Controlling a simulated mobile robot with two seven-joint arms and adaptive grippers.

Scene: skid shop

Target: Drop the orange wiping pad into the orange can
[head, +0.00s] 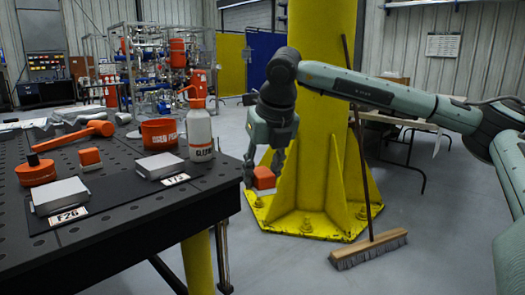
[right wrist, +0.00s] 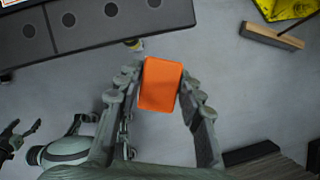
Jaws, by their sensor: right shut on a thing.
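An orange pad (head: 264,178) is held between the fingertips of my right gripper (head: 263,174), off the table's right edge and above the floor. In the right wrist view the pad (right wrist: 160,84) sits between the two fingers of the right gripper (right wrist: 158,85). The orange can (head: 160,134), with white lettering, stands on the dark table left of the white bottle; its inside is mostly hidden. A second orange pad-like block (head: 90,157) lies on the table. My left gripper is out of the head view; in the right wrist view a dark gripper (right wrist: 20,136) shows at lower left, fingers apart.
The table (head: 130,210) holds a grey-white bottle (head: 200,135), two pale blocks on labelled plates (head: 60,196) (head: 160,165), an orange mallet (head: 75,135) and a round orange piece (head: 36,172). A yellow column (head: 320,110) and a broom (head: 368,248) stand right of the table.

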